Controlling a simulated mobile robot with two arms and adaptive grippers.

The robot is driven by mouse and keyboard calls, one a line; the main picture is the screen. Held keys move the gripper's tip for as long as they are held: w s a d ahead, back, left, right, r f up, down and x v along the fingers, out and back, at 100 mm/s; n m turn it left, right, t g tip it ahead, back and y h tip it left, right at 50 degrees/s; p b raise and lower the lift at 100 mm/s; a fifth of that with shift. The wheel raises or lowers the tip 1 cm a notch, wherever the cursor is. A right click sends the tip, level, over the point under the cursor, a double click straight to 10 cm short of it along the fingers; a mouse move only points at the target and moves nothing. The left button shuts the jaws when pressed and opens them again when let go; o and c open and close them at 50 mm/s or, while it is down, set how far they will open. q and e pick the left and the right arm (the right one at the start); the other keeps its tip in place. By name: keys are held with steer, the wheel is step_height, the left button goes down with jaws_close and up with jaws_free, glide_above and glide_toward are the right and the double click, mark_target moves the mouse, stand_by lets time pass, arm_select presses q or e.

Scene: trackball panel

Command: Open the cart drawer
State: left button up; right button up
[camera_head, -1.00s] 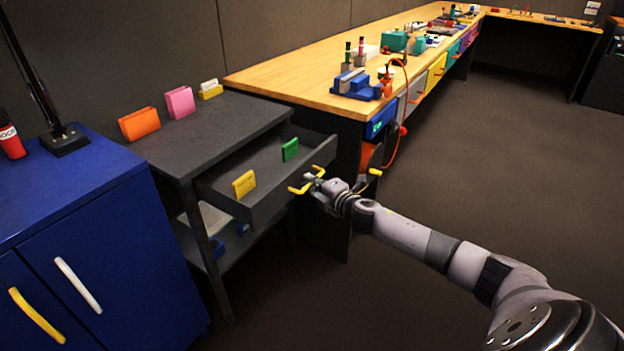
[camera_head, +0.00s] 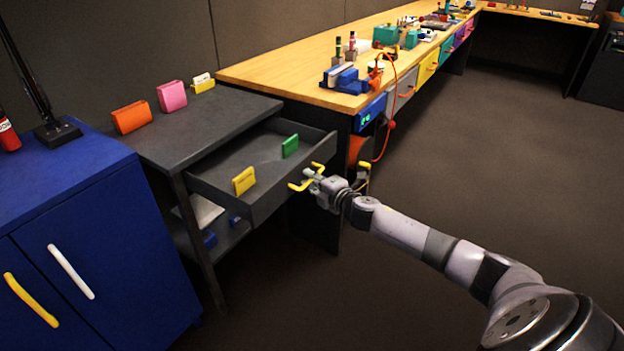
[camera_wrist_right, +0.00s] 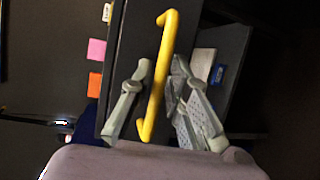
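The dark grey cart (camera_head: 212,122) stands between the blue cabinet and the wooden bench. Its top drawer (camera_head: 270,198) is pulled well out, with a yellow box (camera_head: 244,181) and a green box (camera_head: 290,146) upright inside. The drawer front has a yellow bar handle (camera_head: 301,186), which also shows in the right wrist view (camera_wrist_right: 158,75). My right gripper (camera_head: 312,177) is at this handle. In the wrist view its fingers (camera_wrist_right: 161,66) are apart, one on each side of the bar, with a gap on the left side. Contact on the right side is unclear. My left gripper is out of view.
An orange box (camera_head: 131,116), a pink box (camera_head: 172,96) and a yellow holder (camera_head: 202,83) stand on the cart top. The blue cabinet (camera_head: 105,255) is at left. Floor at right is clear.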

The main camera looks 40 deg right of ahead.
steer(key=shift+o, duration=1.2)
steer(key=shift+s, duration=0.15)
steer(key=s+r, duration=0.2)
steer(key=s, duration=0.9)
steer(key=shift+s, duration=0.3)
steer(key=shift+r, duration=0.1)
